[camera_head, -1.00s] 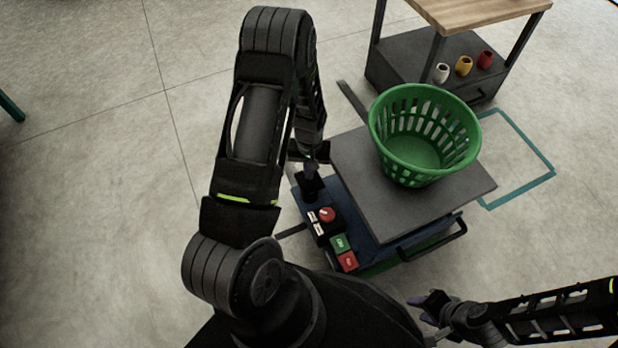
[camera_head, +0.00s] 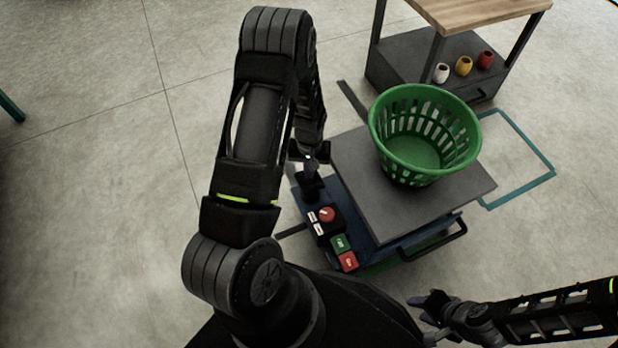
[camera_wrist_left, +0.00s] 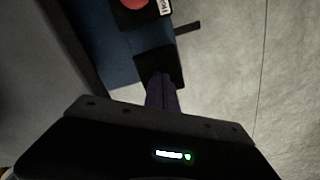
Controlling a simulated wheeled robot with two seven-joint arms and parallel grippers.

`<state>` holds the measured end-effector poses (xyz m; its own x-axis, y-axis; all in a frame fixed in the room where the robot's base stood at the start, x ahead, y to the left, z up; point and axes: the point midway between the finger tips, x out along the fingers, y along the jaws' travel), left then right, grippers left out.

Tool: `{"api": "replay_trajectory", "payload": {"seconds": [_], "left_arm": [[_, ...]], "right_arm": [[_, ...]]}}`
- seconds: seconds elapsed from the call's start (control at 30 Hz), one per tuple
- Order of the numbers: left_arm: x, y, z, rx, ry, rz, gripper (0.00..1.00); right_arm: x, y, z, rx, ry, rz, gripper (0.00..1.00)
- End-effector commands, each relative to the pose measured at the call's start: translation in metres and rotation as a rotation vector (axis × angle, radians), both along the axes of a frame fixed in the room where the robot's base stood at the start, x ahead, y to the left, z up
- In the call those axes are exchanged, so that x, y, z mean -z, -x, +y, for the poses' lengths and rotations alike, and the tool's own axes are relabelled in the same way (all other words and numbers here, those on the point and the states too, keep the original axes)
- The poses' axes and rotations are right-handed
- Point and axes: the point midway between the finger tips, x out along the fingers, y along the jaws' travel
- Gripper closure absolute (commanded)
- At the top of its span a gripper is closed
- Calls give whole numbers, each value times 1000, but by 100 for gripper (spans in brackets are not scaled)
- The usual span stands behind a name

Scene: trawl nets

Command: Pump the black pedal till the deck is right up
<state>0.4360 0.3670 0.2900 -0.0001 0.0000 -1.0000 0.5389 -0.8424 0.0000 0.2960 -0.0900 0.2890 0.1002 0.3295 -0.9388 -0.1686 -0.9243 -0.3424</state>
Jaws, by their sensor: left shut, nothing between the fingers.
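The black pedal (camera_wrist_left: 160,66) is a dark square pad at the end of the blue cart base (camera_wrist_left: 112,50). In the head view the pedal (camera_head: 312,187) is partly hidden by my left arm. My left gripper (camera_wrist_left: 162,106) is shut and empty, its purple fingertips at the pad's near edge; I cannot tell whether they touch it. The grey deck (camera_head: 375,205) sits level above the blue base and bears a green basket (camera_head: 425,140). My right gripper (camera_head: 430,305) is at the lower right, away from the cart; its jaw opening is unclear.
A control panel with a red button (camera_head: 327,214) and green and red labels lies beside the pedal. A black handle (camera_head: 437,243) sticks out on the deck's near side. A wood-topped table (camera_head: 480,8) with small pots stands behind.

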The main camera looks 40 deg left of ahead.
Motion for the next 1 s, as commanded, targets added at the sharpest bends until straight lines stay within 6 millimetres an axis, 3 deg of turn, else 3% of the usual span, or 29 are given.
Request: {"api": "replay_trajectory", "payload": {"seconds": [0.6,1.0], "left_arm": [[20,0,0,0,0,0,100],[21,0,0,0,0,0,100]], "right_arm": [[16,0,0,0,0,0,64],[17,0,0,0,0,0,64]]}}
